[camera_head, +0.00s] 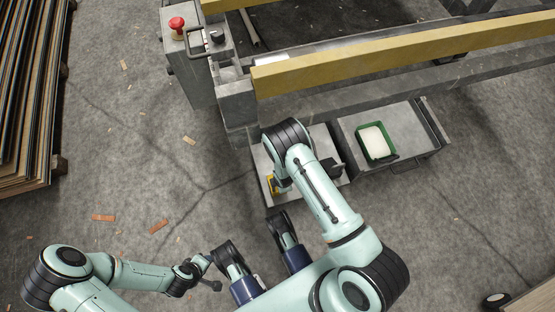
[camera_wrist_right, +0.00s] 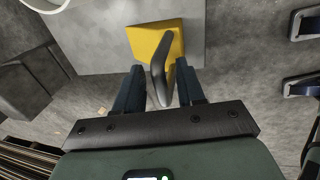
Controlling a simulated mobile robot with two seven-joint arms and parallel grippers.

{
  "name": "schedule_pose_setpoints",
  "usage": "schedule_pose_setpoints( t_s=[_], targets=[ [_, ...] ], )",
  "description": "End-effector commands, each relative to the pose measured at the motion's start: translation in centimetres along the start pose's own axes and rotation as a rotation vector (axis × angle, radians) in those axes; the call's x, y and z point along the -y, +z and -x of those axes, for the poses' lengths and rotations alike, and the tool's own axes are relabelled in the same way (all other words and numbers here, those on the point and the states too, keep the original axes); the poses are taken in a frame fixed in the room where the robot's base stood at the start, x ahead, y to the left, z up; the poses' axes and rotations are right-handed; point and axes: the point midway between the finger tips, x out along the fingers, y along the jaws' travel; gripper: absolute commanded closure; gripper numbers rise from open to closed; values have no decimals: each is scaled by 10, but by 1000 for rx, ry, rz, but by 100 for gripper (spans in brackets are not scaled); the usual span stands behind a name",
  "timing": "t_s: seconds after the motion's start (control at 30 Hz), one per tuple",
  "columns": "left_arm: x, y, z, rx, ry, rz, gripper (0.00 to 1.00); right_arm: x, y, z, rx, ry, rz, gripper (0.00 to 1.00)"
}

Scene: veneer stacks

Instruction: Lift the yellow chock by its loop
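The yellow chock (camera_wrist_right: 148,42) sits on a light grey plate, with its dark loop (camera_wrist_right: 158,62) standing up towards me in the right wrist view. In the head view the chock (camera_head: 272,184) shows only in part beside my right arm. My right gripper (camera_wrist_right: 160,80) is open, its two dark blue fingers apart on either side of the loop's near part. A gap shows between the loop and the left finger; whether the right finger touches it I cannot tell. My left gripper (camera_head: 209,270) is small and low in the head view, away from the chock; its opening is unclear.
The grey plate (camera_head: 260,162) lies next to a grey platform with a green tray (camera_head: 364,150) holding a white block. A yellow beam (camera_head: 400,55) and grey frame stand beyond. Veneer stacks (camera_head: 30,90) are at the left. Wood scraps (camera_head: 104,217) litter the floor.

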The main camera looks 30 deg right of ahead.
Motion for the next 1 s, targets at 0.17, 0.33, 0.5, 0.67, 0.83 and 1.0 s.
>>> schedule_pose_setpoints(
  t_s=[0.17, 0.33, 0.5, 0.67, 0.83, 1.0],
  targets=[
    [0, 0, 1, 0, 0, 0, 57, 0, 0, 1, 0, 0, 0, 68],
    [0, 0, 1, -1, 1, 0, 57, 0, 0, 1, 0, 0, 0, 100],
    [0, 0, 1, -2, 1, 0, 57, 0, 0, 1, 0, 1, 0, 100],
    [-1, -1, 1, -2, 1, 0, 57, 0, 0, 1, 0, 1, -1, 100],
    [-1, -1, 1, -2, 1, 0, 57, -1, 0, 1, 0, 2, -1, 100],
    [-1, -1, 1, -2, 1, 0, 57, -1, 0, 1, 0, 2, -1, 100]
  ],
)
